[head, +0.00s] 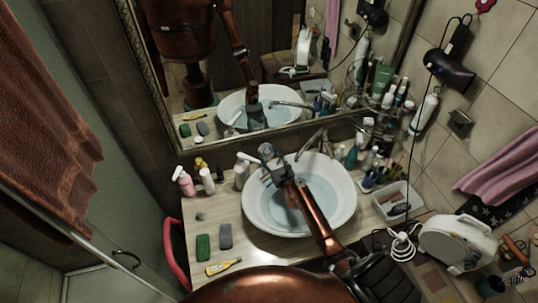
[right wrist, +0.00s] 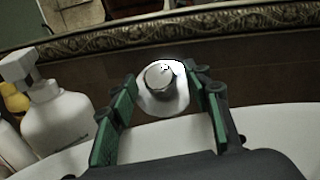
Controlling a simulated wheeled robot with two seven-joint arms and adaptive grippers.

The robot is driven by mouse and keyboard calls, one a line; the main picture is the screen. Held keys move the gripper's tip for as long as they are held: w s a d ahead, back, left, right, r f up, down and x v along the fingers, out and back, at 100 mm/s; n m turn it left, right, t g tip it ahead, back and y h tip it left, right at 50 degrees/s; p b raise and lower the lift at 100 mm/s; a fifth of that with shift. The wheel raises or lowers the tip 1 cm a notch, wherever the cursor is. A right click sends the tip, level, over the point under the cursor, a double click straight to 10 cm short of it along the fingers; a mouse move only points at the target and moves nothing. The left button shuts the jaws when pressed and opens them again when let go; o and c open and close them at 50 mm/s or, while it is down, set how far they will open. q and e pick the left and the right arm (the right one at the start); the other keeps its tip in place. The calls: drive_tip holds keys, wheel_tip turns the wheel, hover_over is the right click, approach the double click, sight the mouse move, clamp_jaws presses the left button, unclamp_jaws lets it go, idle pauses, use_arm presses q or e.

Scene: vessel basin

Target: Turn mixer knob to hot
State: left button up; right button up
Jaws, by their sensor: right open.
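The mixer knob (right wrist: 160,75) is a short, round grey-metal knob with a small mark on top, set on a pale round base at the back of the basin in the right wrist view. My right gripper (right wrist: 164,88) is open, with one green-padded finger on each side of the knob. Gaps show between the pads and the knob, so they look apart. In the head view my right gripper (head: 268,160) reaches over the basin (head: 347,210) to its back left rim, and I cannot clearly tell the knob from it there. My left gripper is not in view.
The faucet (head: 315,140) rises at the basin's back, right of my gripper. A white pump bottle (right wrist: 58,115) stands close to the left finger. The framed mirror (head: 215,120) is just behind. Bottles and a basket (head: 398,200) stand right of the basin.

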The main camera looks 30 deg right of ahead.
drive_tip(key=c, duration=1.1)
drive_tip(key=shift+d+r+n+y, duration=0.1)
drive_tip(key=shift+d+n+y, duration=0.1)
drive_tip(key=shift+n+y, duration=0.65)
drive_tip(key=shift+c, duration=0.3)
drive_tip(key=shift+n+y, duration=0.95)
drive_tip(key=shift+n, duration=0.4)
drive_tip(key=o, duration=1.2)
drive_tip(key=shift+c, duration=0.2)
drive_tip(key=shift+s, duration=0.1)
drive_tip(key=s+d, duration=0.1)
drive_tip(key=s, duration=1)
drive_tip(key=shift+s+r, duration=0.2)
drive_tip(key=shift+s, duration=0.15)
drive_tip(key=shift+d, duration=0.1)
